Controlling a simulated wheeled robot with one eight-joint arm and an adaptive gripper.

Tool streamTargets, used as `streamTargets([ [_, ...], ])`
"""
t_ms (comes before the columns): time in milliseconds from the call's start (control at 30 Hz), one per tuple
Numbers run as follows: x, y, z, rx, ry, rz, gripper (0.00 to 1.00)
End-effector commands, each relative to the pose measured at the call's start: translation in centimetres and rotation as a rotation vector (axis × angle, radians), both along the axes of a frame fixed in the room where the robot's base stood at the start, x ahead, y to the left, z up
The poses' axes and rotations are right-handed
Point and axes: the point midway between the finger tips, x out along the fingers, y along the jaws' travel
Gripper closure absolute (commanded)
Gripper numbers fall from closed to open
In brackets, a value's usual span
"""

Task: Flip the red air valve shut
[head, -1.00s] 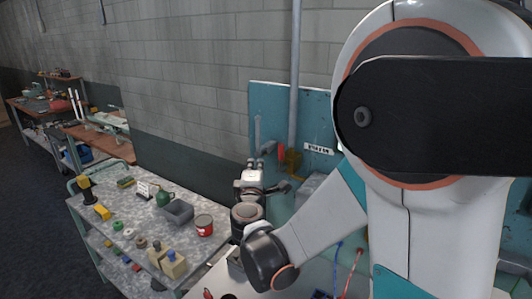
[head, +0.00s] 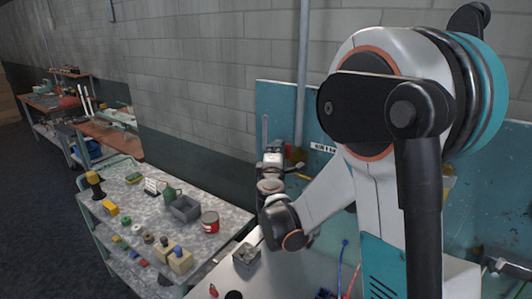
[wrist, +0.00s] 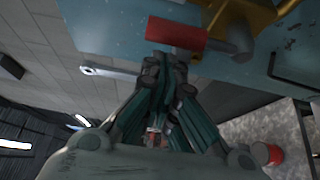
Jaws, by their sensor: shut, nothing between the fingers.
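The red valve handle (wrist: 177,33) shows in the wrist view as a short red bar joined to a grey lever end, next to the brass valve body (wrist: 245,18). My gripper (wrist: 165,62) is shut and empty, its fingertips close below the red handle in that picture. I cannot tell whether they touch it. In the head view my gripper (head: 273,148) is in front of the teal panel (head: 268,100), just left of the grey pipe (head: 303,75).
A grey-topped cart (head: 150,222) with a red can (head: 210,222), a grey bin (head: 185,208) and several small items stands to the left. A small metal box (head: 246,254) is on the bench below my arm. A hex key (wrist: 290,75) shows against the panel.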

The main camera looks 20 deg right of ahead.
Motion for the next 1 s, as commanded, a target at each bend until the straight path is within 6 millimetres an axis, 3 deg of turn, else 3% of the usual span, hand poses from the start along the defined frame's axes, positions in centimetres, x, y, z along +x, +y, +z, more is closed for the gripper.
streamTargets([
  [1000, -0.84, -0.7, 0.06, 0.037, -0.058, 0.001, 1.0],
])
